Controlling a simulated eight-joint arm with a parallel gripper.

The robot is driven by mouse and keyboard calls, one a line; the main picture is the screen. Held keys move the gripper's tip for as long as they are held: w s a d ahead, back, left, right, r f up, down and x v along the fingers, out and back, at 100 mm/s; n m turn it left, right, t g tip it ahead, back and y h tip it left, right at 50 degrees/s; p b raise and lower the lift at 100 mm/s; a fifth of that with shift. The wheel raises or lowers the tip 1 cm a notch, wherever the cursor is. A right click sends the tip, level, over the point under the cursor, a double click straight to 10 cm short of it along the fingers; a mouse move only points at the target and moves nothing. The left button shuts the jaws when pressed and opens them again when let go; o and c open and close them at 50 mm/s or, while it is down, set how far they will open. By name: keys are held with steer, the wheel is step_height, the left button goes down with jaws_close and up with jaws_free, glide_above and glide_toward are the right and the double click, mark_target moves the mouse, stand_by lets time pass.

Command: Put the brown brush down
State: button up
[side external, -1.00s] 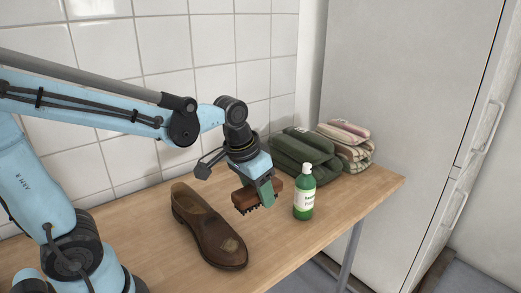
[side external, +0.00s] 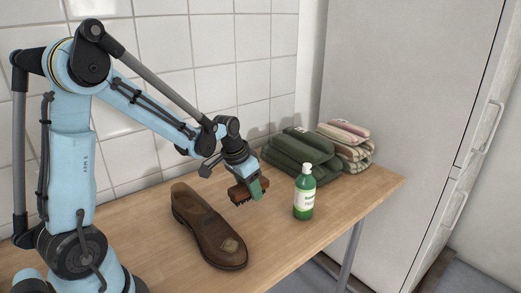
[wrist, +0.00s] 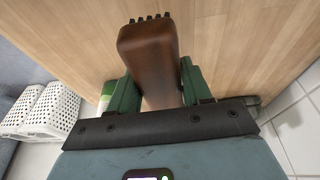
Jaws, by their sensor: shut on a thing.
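The brown brush (side external: 240,192) has a wooden body and dark bristles that point down in the side view. My gripper (side external: 256,189) is shut on it, its green fingers on either side. In the wrist view the brush (wrist: 150,55) sticks out between the fingers of my gripper (wrist: 152,84), with dark bristle tufts at its far end. The brush is close above the wooden table (side external: 290,238); I cannot tell whether the bristles touch it. It is behind and to the right of the brown shoe (side external: 208,232).
Folded green towels (side external: 300,148) and striped towels (side external: 350,150) lie at the back right. Tiled wall is behind. White baskets (wrist: 50,108) show in the wrist view. The table's front right is clear.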

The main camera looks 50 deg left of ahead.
mark_target(249, 199)
steer(key=shift+a+f, duration=0.25)
steer(key=shift+f, duration=1.85)
steer(key=shift+f, duration=0.1)
steer(key=o, duration=1.2)
